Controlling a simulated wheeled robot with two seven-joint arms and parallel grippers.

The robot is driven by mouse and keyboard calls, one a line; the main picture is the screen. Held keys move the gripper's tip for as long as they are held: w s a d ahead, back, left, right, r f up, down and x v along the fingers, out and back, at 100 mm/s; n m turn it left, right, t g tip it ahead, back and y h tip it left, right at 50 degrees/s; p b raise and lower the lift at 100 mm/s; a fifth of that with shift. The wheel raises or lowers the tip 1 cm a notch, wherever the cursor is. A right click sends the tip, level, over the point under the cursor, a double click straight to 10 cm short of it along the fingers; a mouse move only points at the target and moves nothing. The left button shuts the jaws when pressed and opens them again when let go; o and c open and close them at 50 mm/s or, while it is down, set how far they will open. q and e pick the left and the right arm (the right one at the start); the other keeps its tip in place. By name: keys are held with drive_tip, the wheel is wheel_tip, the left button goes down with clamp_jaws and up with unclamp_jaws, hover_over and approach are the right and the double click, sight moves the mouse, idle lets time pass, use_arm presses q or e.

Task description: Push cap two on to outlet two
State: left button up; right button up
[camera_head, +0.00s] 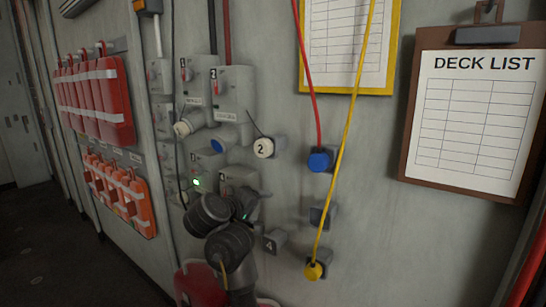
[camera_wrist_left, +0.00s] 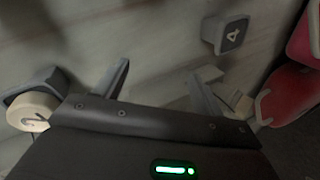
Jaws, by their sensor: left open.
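Cap two (camera_head: 263,148), cream with a dark 2, sits on a grey wall holder at the middle, a thin dark cord above it. In the left wrist view cap two (camera_wrist_left: 32,112) is at the left edge, outside my fingers. A cream-rimmed outlet (camera_head: 183,128) juts from a grey valve box on the left. My left gripper (camera_head: 248,206) is below cap two, in front of the lower boxes. In the wrist view its fingers (camera_wrist_left: 159,72) are apart with nothing between them. My right gripper is not visible.
Holder four (camera_head: 272,241) is empty. Red cases (camera_head: 105,100) are left; a clipboard (camera_head: 475,110) is right.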

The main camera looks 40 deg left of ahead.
sight(261, 149)
use_arm(q)
drive_tip(key=s+r+n+t, duration=0.1)
drive_tip(key=s+r+t, duration=0.1)
drive_tip(key=r, duration=0.5)
drive_tip(key=s+r+n+t+h, duration=0.1)
drive_tip(key=s+r, duration=0.3)
drive_tip(key=r, duration=0.4)
drive_tip(key=shift+a+n+t+p, duration=0.35)
drive_tip(key=shift+n+t, duration=0.45)
drive_tip(key=shift+w+r, duration=0.1)
drive_tip(key=shift+w, duration=0.05)
drive_tip(key=w+b, duration=0.3)
drive_tip(key=w, duration=0.4)
drive_tip(key=shift+f+b, duration=0.2)
drive_tip(key=shift+b, duration=0.15)
drive_tip(key=shift+w+b, duration=0.4)
drive_tip(key=shift+w, duration=0.25)
drive_tip(key=shift+w+r, duration=0.2)
drive_tip(key=shift+w, duration=0.1)
drive_tip(key=shift+r+b, duration=0.1)
drive_tip(key=shift+b, duration=0.25)
drive_tip(key=c, duration=1.3)
drive_tip(key=shift+s, duration=0.1)
